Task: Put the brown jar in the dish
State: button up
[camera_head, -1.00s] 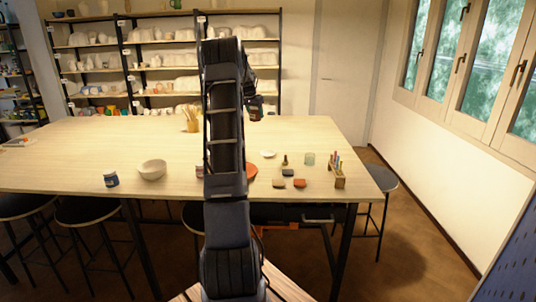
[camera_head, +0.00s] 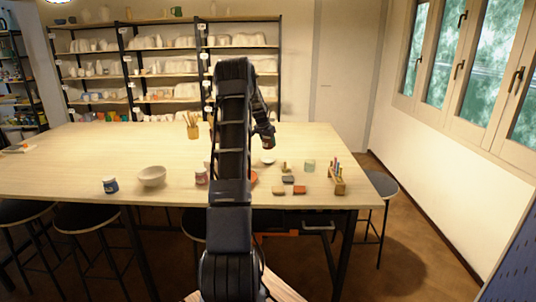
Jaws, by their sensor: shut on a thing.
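My gripper (camera_head: 266,134) is shut on a small dark reddish-brown jar (camera_head: 268,143) and holds it above the right part of the table. The jar is small in the view, and the fingers partly cover it. A small white shallow dish (camera_head: 268,161) lies on the table just below the jar in the picture. The jar appears to be in the air, apart from the dish. Nothing can be made out in the dish.
A blue jar (camera_head: 110,185), a cream bowl (camera_head: 152,177) and a pinkish jar (camera_head: 201,175) stand left of my arm. A small brown bottle (camera_head: 284,167), blocks, a glass (camera_head: 309,166) and a pen rack (camera_head: 337,180) stand right.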

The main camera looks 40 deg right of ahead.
aim_at(265, 141)
jog(key=shift+f, duration=3.5)
jog(key=shift+f, duration=0.5)
jog(key=o, duration=1.2)
jog(key=shift+c, duration=0.2)
jog(key=shift+r, duration=0.1)
jog(key=shift+r, duration=0.2)
jog(key=v, duration=1.2)
jog(key=shift+r, duration=0.3)
